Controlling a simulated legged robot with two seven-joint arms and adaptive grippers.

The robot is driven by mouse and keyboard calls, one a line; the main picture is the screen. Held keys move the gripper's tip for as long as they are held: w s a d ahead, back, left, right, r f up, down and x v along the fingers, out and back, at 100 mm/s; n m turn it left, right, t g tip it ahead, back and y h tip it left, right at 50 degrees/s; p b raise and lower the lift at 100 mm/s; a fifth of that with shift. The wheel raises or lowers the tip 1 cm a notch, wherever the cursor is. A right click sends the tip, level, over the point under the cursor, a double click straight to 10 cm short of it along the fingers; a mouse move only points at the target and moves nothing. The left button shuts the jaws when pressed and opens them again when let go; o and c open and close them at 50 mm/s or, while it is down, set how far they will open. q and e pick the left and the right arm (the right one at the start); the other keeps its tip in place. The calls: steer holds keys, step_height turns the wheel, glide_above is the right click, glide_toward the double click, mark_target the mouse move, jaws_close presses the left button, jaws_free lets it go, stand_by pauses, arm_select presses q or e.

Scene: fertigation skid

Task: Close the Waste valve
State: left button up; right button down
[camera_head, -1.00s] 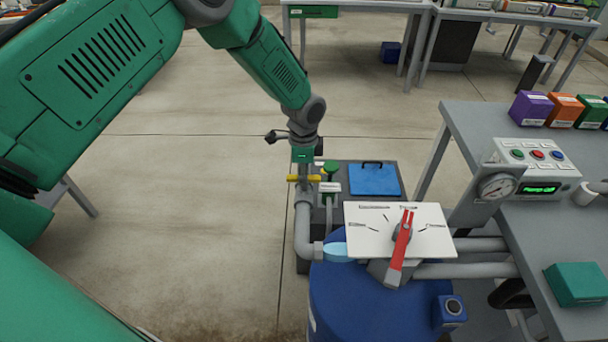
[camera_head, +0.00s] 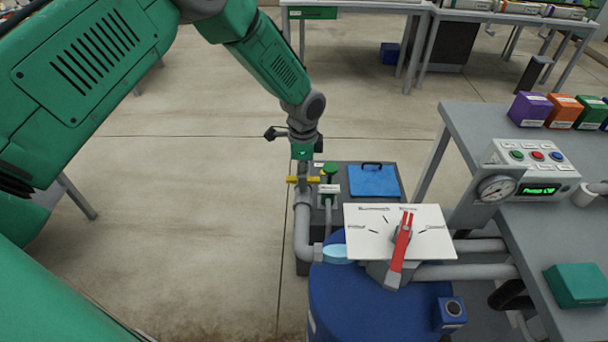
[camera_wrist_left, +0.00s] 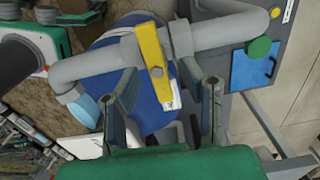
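A yellow valve handle (camera_head: 302,180) sits on a grey pipe behind the blue drum and lies crosswise to the pipe. The handle (camera_wrist_left: 153,62) is large in the left wrist view, with a small white tag at its end. I cannot read a Waste label on it. My left gripper (camera_head: 303,168) points down just above this handle in the head view. In the left wrist view the two fingers of my left gripper (camera_wrist_left: 168,98) are spread wide and empty, with the handle's near end lying between their directions. Contact is not visible. My right gripper is out of view.
A red selector lever (camera_head: 400,250) stands on a white plate (camera_head: 365,225) over the blue drum (camera_head: 350,305). A green knob (camera_head: 330,168) is close right of the yellow handle, beside a blue panel (camera_head: 373,180). A bench with a control box (camera_head: 530,168) stands right. Floor at left is clear.

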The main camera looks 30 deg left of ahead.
arm_select(q)
step_height(320, 180, up, 11)
steer(key=shift+f, duration=0.15)
steer(key=shift+w, duration=0.1)
stand_by(0.4)
